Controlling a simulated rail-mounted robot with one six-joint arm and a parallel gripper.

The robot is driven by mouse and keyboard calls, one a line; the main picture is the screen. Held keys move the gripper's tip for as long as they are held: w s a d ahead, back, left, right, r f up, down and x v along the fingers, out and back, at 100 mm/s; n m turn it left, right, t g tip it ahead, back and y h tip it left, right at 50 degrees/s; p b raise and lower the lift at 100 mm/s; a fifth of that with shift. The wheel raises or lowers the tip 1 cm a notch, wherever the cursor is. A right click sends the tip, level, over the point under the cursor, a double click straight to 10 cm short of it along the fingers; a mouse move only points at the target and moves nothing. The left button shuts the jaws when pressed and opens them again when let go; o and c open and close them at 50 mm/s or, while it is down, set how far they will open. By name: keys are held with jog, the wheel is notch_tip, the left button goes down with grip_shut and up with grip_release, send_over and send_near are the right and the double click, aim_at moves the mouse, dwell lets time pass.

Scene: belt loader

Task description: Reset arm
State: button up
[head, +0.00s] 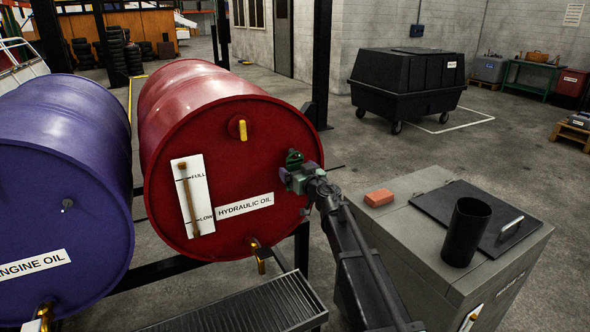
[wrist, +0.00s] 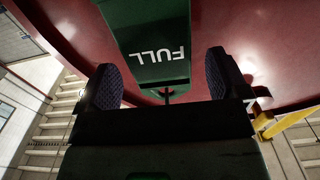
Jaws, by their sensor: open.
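My arm reaches up to the front face of the red hydraulic oil drum (head: 225,120) in the head view. My gripper (head: 292,174) is at the right side of that face. In the wrist view my gripper (wrist: 162,82) is open, with a dark textured pad on each side. A green piece marked FULL (wrist: 155,42), its letters upside down, shows just beyond and between the pads, with clear space on both sides. A small green part (head: 294,157) shows at the gripper in the head view. I cannot tell what holds the green piece.
A blue engine oil drum (head: 65,165) lies left of the red one. A grey cabinet (head: 440,260) stands right of my arm, bearing an orange brick (head: 379,197) and a black cylinder (head: 467,230). A drip grate (head: 250,305) is below. A black wheeled bin (head: 407,82) stands behind.

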jog(key=v, duration=0.9)
jog(key=s+d+f+m+g+h, duration=0.1)
jog(key=s+d+f+m+h, duration=0.2)
jog(key=d+h, duration=0.5)
jog(key=s+d+f+m+g+h, duration=0.2)
jog(key=s+d+f+m+h, duration=0.15)
jog(key=d+h, duration=0.5)
jog(key=s+d+f+g+y, duration=0.2)
jog(key=s+f+g, duration=0.3)
jog(key=s, duration=0.3)
jog(key=s+d+f+g+y, duration=0.1)
jog(key=s+f+g+y, duration=0.1)
jog(key=s+f+g, duration=0.4)
jog(key=s+g+y, duration=0.1)
jog(key=s+y, duration=0.2)
jog(key=s, duration=0.9)
notch_tip(320, 180, up, 14)
jog(key=w+p, duration=0.2)
jog(key=p, duration=1.1)
jog(key=shift+p, duration=0.35)
